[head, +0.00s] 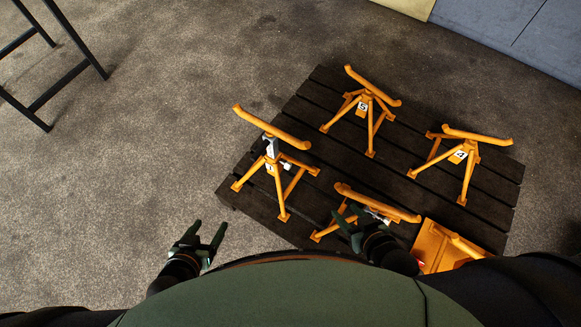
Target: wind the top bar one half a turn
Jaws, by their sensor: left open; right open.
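Several orange jack stands, each with a top bar, stand on a dark slatted pallet (310,85). The stand marked 1 (277,190) is at the pallet's left side. Its top bar (285,134) slopes from upper left to lower right above a grey post (271,147). My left gripper (209,230) is open and empty over the floor, below and left of that stand, apart from it. My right gripper (345,228) is open at the front stand's left legs, below its top bar (375,203). Whether it touches that stand is unclear.
Stands marked 5 (361,106) and 4 (460,155) are farther back on the pallet. An orange piece (430,246) lies at the front right, partly hidden by my body. A black frame (62,82) stands upper left. The floor left of the pallet is clear.

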